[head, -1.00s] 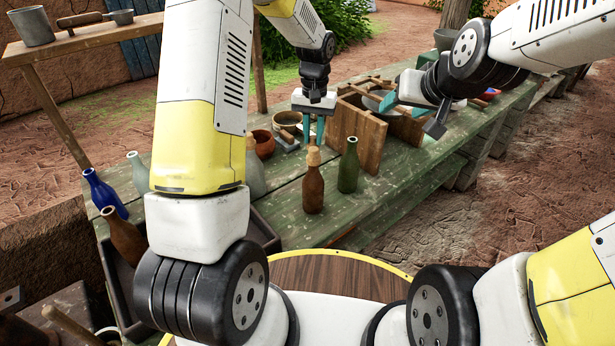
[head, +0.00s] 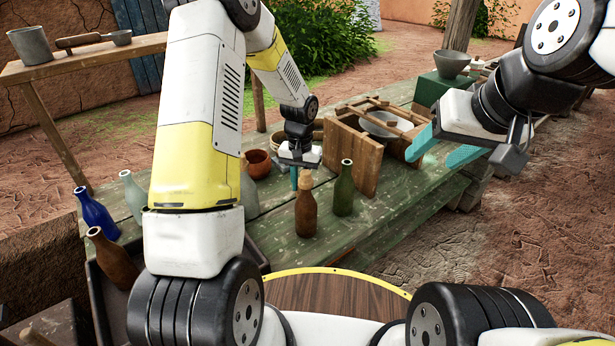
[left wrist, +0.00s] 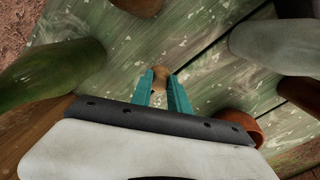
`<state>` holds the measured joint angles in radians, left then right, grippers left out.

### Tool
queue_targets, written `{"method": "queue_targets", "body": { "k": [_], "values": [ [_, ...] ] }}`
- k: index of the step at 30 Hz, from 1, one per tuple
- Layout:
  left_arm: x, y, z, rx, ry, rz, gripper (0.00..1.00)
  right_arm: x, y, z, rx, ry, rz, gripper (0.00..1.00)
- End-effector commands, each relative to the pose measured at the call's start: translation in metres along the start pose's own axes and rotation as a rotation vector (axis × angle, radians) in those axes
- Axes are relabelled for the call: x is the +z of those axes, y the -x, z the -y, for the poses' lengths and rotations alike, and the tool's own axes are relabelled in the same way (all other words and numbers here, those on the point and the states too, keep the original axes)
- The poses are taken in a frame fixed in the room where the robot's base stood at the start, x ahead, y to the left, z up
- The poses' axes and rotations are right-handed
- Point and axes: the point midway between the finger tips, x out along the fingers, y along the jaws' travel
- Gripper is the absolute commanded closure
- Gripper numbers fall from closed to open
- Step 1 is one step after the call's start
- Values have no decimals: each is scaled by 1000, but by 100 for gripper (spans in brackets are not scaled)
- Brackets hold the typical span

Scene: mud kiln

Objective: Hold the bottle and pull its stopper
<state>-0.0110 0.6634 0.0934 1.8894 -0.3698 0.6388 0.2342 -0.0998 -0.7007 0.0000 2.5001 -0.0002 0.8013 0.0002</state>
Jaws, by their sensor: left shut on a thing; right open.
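A brown bottle (head: 305,212) with a tan top (head: 305,181) stands upright on the green plank table. My left gripper (head: 294,185) is just behind and left of its top in the head view, pointing down. In the left wrist view, the teal fingers (left wrist: 163,80) are shut on a small tan, cork-like stopper (left wrist: 160,74). I cannot tell which bottle it belongs to. A brown bottle body shows apart from the fingers at that view's top edge (left wrist: 140,4). My right gripper (head: 450,150) is open and empty, over the table's right side, away from the bottle.
A green bottle (head: 344,190) stands close right of the brown one. A wooden rack (head: 366,160) and a bowl are behind. A clay pot (head: 257,163) and a pale bottle (head: 249,195) are to the left. Blue (head: 96,213) and other bottles stand further left.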

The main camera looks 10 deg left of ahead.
Motion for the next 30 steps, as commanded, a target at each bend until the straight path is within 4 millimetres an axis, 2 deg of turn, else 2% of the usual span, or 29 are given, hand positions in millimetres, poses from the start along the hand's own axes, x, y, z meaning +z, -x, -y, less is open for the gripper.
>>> {"method": "queue_targets", "body": {
  "k": [8,19,20,23,30],
  "values": [
    [1,-35,0,0,1,3,100,0,0,0,0,0,0,44],
    [0,-39,0,0,1,0,100,0,0,0,0,0,0,44],
    [0,-39,0,0,1,-1,75,0,0,0,0,0,0,44],
    [0,-39,0,0,1,-1,57,0,0,0,0,0,-1,44],
    [0,-39,0,0,1,0,57,0,0,0,0,0,-1,44]
  ]
}}
